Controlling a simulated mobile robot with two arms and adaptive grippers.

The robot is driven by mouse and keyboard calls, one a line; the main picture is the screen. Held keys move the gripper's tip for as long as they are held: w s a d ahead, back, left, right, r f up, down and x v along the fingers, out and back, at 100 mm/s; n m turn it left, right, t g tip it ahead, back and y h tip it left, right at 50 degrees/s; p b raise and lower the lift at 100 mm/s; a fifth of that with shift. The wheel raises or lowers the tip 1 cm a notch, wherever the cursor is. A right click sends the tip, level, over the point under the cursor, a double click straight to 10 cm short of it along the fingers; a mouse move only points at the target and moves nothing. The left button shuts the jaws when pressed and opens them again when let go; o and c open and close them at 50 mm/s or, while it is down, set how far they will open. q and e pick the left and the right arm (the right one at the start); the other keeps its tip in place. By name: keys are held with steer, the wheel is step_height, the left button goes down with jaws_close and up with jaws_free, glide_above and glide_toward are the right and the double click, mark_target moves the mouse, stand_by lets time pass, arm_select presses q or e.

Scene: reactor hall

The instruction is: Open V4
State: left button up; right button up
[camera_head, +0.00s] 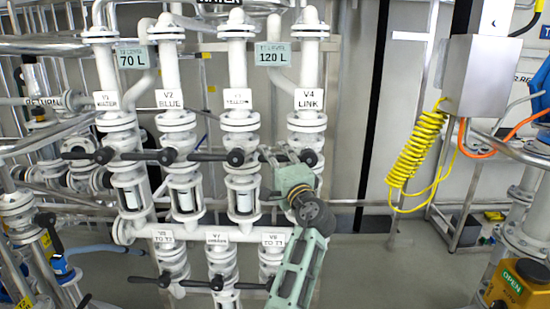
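The V4 valve (308,140), under a white label (309,99) reading V4 LINK, is the rightmost in the upper row of white valves. Its black lever has a round hub (309,158) and points left, level, like the levers of V1, V2 and V3. Whether the fingers are closed on the lever cannot be told.
The V3 valve (237,125) and its lever hub (235,157) stand close on the left. Lower valves with labels (274,239) are below. On the right hang a coiled yellow hose (418,150) and a grey metal box (481,75). Floor (370,265) between them is clear.

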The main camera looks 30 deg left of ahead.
arm_select(q)
jaws_close()
steer(key=shift+f, duration=0.1)
stand_by(0.5)
